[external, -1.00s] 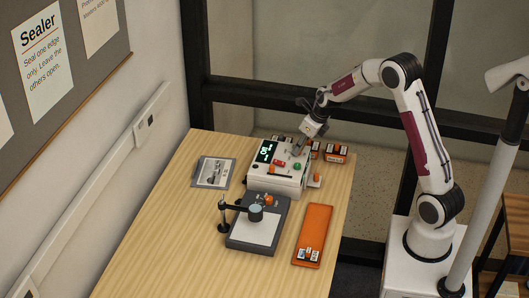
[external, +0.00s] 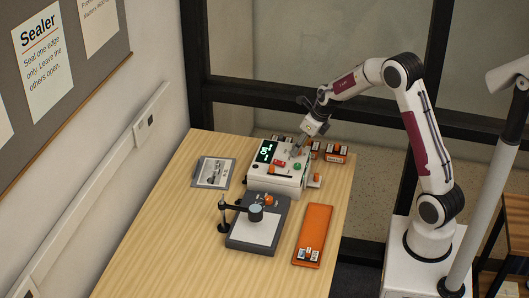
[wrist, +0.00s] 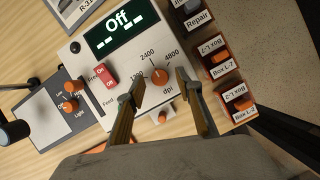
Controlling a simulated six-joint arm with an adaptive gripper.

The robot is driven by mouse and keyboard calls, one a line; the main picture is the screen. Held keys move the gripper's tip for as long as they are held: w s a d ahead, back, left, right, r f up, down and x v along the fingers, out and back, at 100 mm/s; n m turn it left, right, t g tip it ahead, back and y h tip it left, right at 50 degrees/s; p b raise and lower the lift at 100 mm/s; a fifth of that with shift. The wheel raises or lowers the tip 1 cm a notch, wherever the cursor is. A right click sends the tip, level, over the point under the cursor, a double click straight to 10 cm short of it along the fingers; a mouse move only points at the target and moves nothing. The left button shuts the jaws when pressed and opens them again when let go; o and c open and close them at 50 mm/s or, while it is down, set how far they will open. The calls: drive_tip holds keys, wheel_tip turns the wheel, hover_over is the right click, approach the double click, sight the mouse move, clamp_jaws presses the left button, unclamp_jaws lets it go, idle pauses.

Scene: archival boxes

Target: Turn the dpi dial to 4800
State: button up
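The orange dpi dial (wrist: 160,76) sits on the white machine's (wrist: 105,68) panel, with 1200, 2400 and 4800 printed around it. I cannot tell clearly which mark it points at. The machine's dark display (wrist: 118,30) reads "Off" above dashes. My gripper (wrist: 160,88) is open and empty, its two fingers on either side of the dial in the wrist view; I see no clear contact. In the external view my gripper (external: 297,150) points down over the back part of the machine (external: 275,184) and covers the dial area.
A red rocker switch (wrist: 105,74) lies left of the dial. Labelled boxes with orange knobs (wrist: 220,62) stand right of the machine. A light stand (external: 256,214) and an orange tray (external: 314,230) are in front. A framed card (external: 213,172) lies left.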

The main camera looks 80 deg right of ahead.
drive_tip(key=shift+v, duration=0.8)
drive_tip(key=v, duration=0.3)
drive_tip(key=shift+s, duration=0.1)
drive_tip(key=s+a, duration=0.4)
drive_tip(key=s, duration=0.7)
drive_tip(key=shift+f, duration=0.25)
